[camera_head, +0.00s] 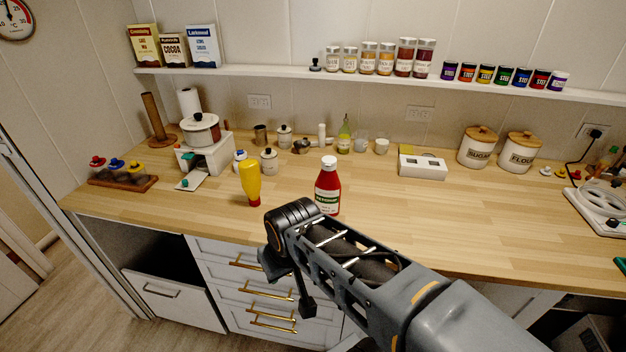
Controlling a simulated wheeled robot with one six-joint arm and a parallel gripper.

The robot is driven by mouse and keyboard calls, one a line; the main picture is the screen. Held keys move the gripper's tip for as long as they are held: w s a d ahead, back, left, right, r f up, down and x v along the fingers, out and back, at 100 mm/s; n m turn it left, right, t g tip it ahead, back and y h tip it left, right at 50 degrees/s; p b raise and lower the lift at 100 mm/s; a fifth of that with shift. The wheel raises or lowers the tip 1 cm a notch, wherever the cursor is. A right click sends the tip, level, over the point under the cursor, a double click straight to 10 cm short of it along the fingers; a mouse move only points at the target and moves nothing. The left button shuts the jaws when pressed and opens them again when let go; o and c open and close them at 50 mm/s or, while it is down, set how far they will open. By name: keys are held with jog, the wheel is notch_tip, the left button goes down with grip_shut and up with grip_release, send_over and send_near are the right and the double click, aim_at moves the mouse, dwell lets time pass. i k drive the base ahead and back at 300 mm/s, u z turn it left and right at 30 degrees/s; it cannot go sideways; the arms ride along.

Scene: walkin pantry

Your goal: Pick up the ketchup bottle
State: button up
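The ketchup bottle (328,187) is red with a white cap and a white and green label. It stands upright on the wooden counter (420,210), near the middle and toward the front. My arm reaches in from the lower right, and its top covers the space just in front of the bottle's base. The dark end of my arm, with my gripper (300,300), hangs down in front of the drawers, below the counter edge and to the lower left of the bottle. It appears apart from the bottle. Its fingers are not clear enough to tell open from shut.
A yellow bottle (250,182) stands left of the ketchup. Small white jars (269,161) and a green bottle (344,134) stand behind. A white box (422,163) is to the right. A shelf (300,74) runs above.

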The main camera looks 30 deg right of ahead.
aim_at(327, 186)
jog(key=u, duration=1.5)
jog(key=i, duration=1.75)
jog(key=z, duration=3.75)
